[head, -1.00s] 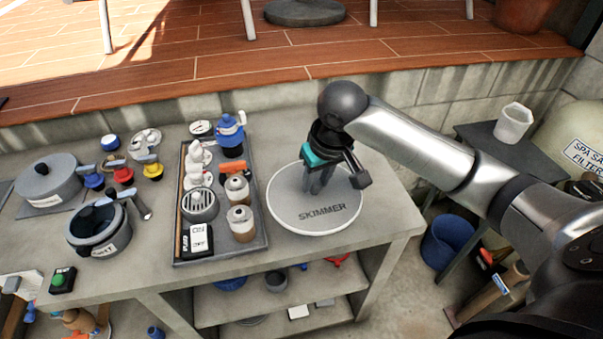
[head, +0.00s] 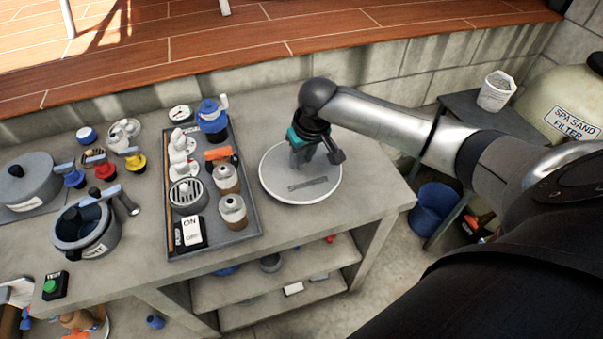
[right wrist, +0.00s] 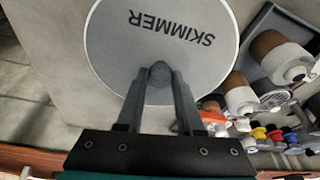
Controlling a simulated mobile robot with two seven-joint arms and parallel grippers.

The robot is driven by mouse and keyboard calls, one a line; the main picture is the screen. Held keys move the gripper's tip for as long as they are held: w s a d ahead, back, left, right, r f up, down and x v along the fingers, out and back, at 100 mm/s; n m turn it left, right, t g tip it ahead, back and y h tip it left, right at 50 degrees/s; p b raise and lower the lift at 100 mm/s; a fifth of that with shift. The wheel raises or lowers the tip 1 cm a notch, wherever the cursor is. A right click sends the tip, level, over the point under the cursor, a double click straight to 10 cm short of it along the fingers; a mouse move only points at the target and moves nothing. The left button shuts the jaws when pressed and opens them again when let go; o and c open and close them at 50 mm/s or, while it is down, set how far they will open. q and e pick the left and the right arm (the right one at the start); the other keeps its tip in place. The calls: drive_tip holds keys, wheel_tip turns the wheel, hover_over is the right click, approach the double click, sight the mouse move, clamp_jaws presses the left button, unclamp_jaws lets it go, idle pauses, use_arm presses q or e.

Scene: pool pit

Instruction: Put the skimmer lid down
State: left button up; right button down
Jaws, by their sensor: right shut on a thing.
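The skimmer lid (head: 312,190) is a round light-grey disc marked SKIMMER. It is at the right end of the grey bench top (head: 375,185), beside the tray. In the right wrist view the lid (right wrist: 200,60) fills the upper middle, and the fingers (right wrist: 158,85) close around the knob. The lid looks level and at or just above the bench; I cannot tell whether it touches. My left gripper is not in view.
A dark tray (head: 247,237) with valves, jars and an ON switch stands close left of the lid. Grey pots (head: 85,225) stand farther left. The bench's right edge is close to the lid. A block wall runs behind. A blue bucket (head: 433,208) stands on the floor at right.

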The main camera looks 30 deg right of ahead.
sight(303, 168)
wheel_tip(303, 168, down, 2)
drive_tip(key=shift+f, duration=0.1)
drive_tip(key=shift+f+b, duration=0.4)
drive_tip(key=shift+f, duration=1.2)
drive_tip(key=shift+f, duration=0.1)
drive_tip(key=c, duration=0.5)
unclamp_jaws()
drive_tip(key=shift+c, duration=0.2)
drive_tip(key=p+v, duration=0.2)
drive_tip(key=v, duration=1)
